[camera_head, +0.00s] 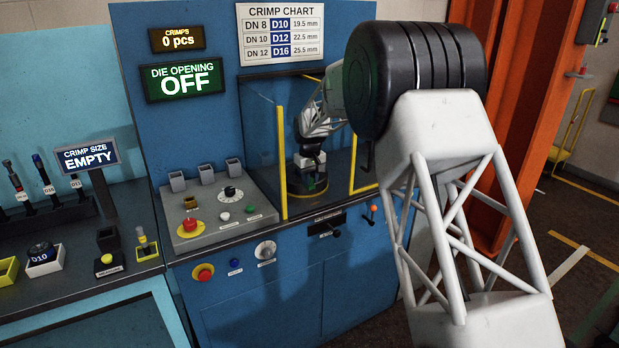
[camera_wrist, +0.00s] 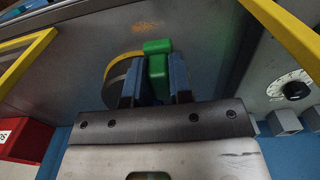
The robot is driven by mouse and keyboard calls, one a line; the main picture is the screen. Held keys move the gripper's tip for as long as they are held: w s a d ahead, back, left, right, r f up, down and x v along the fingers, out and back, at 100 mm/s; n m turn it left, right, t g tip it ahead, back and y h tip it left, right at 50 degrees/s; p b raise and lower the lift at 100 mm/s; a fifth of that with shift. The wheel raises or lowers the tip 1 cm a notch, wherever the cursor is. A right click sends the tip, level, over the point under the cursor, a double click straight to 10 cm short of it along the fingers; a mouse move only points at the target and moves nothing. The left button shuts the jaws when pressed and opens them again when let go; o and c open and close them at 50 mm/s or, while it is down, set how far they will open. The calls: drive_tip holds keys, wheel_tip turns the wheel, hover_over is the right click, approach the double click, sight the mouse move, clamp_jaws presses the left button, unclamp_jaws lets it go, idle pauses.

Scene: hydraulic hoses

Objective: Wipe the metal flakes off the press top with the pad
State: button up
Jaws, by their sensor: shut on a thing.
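My gripper (camera_wrist: 155,78) is shut on a green pad (camera_wrist: 157,62), with one blue finger on each side of it. The pad's far end points toward the grey press top (camera_wrist: 215,40); I cannot tell whether it touches. A small patch of orange-brown metal flakes (camera_wrist: 146,25) lies just beyond the pad in the wrist view. In the head view my gripper (camera_head: 308,160) is inside the press bay between yellow posts. The flakes cannot be made out there.
A round dark part with a yellow rim (camera_wrist: 116,82) is beside the pad, partly hidden by my finger. Yellow posts (camera_head: 282,165) flank the bay. A control box (camera_head: 215,215) with buttons and a dial stands to its left. A red box (camera_wrist: 22,138) shows at lower left.

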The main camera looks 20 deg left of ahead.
hover_over(309, 207)
drive_tip(key=shift+w+d+f, duration=0.1)
drive_tip(key=shift+f, duration=1.5)
drive_tip(key=shift+w+f, duration=0.1)
drive_tip(key=shift+f, duration=1.45)
drive_tip(key=shift+w+d+f, duration=0.15)
drive_tip(key=shift+d+f, duration=0.05)
drive_tip(key=shift+f, duration=0.75)
clamp_jaws()
drive_tip(key=shift+w+d+r, duration=0.15)
drive_tip(key=shift+w+d, duration=0.1)
drive_tip(key=shift+w+d+f, duration=0.2)
drive_tip(key=shift+w+d, duration=0.2)
drive_tip(key=shift+w, duration=0.05)
drive_tip(key=shift+w+d, duration=0.6)
drive_tip(key=shift+s+a, duration=1.5)
drive_tip(key=shift+r, duration=4.2)
